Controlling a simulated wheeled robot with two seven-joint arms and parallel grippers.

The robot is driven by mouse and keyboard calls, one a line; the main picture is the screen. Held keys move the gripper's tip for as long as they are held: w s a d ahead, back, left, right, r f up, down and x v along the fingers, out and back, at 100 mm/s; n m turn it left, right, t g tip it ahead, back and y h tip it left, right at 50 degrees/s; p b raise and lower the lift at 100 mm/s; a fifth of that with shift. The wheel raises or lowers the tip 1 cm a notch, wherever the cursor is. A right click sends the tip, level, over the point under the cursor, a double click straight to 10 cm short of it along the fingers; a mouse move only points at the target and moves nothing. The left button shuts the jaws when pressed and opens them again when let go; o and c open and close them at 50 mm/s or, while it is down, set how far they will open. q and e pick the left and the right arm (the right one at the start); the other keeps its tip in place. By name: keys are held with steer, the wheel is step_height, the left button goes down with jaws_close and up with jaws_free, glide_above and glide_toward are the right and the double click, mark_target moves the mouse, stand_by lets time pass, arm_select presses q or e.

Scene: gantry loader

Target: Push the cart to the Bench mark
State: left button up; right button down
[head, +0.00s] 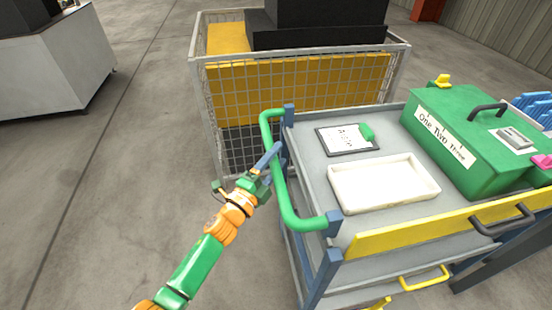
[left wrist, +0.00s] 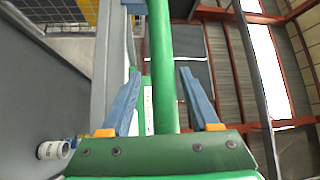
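The cart (head: 308,160) is a grey-topped trolley with blue posts and a bent green push handle (head: 279,180) on its left end. My left gripper (head: 271,155) is at the handle's upright run. In the left wrist view the green handle (left wrist: 160,65) passes between the two blue fingers of my left gripper (left wrist: 158,88), with a visible gap on each side, so the gripper is open around it. My right gripper is out of view. I cannot see a Bench mark.
On the cart are a white tray (head: 345,205), a clipboard (head: 328,146) and a green box (head: 440,112). A mesh cage (head: 235,95) with yellow panels stands close behind the cart. A grey cabinet (head: 70,65) is at the far left. The floor (head: 110,170) between is clear.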

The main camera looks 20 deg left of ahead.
arm_select(q)
steer(key=shift+s, duration=0.1)
steer(key=r+v, duration=0.1)
steer(key=v, duration=0.5)
steer(key=shift+s+f+b, duration=0.35)
steer(key=shift+s+f, duration=0.1)
steer(key=shift+a+f, duration=0.1)
steer(key=shift+a, duration=0.1)
